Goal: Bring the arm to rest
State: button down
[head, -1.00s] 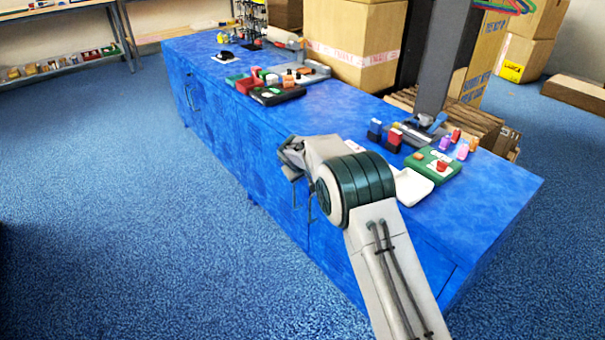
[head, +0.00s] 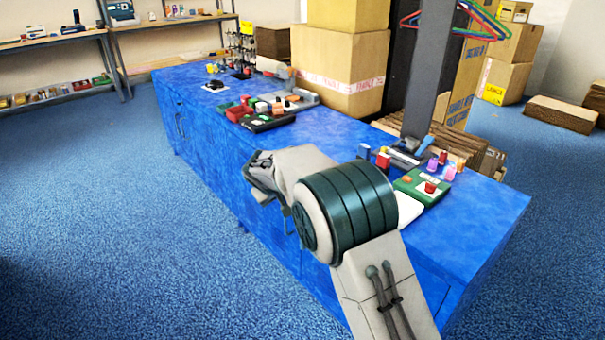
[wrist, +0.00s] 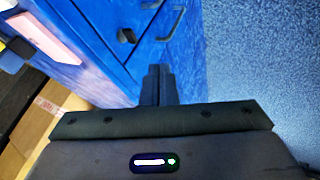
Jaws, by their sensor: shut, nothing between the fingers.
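My arm reaches out over the front side of the blue workbench (head: 180,88), its dark green ringed joint large in the middle of the head view. My gripper (wrist: 157,72) is shut and empty; its two dark fingers stand together in the wrist view. Beyond them are the blue cabinet front with dark handles and the blue floor. In the head view the far end of my arm hangs beside the bench's front edge, and the fingertips cannot be made out there.
A green tray (head: 418,188) with small coloured pieces lies on the bench right of my arm. Dark trays (head: 268,122) with blocks lie farther back. Large cartons (head: 340,70) and a grey post (head: 428,70) stand behind. The floor (head: 90,200) on the left is open.

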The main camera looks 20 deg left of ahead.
jog(key=s+d+r+m+g+p, duration=0.1)
jog(key=s+d+r+m+p, duration=0.2)
jog(key=d+r, duration=0.5)
jog(key=s+d+r+g+h+p, duration=0.1)
jog(key=s+d+r+p, duration=0.4)
jog(key=d, duration=0.5)
jog(key=s+d+r+m+g+p, duration=0.1)
jog(key=s+d+r+m+p, duration=0.15)
jog(key=d+r, duration=0.6)
jog(key=s+d+r+m+p, duration=0.1)
jog(key=s+d+r+p, duration=0.1)
jog(key=s, duration=0.5)
jog(key=s+d+r+m+g+p, duration=0.1)
jog(key=s+d+r+p, duration=0.1)
jog(key=s+d+p, duration=0.2)
jog(key=s+d+r+m+p, duration=0.2)
jog(key=s+d, duration=0.5)
jog(key=s, duration=0.5)
jog(key=shift+s+d+g+y+p, duration=0.2)
jog(key=shift+g+y+p, duration=0.1)
jog(key=shift+y+p, duration=0.15)
jog(key=c, duration=2.1)
grip_release()
jog(key=shift+c, duration=0.2)
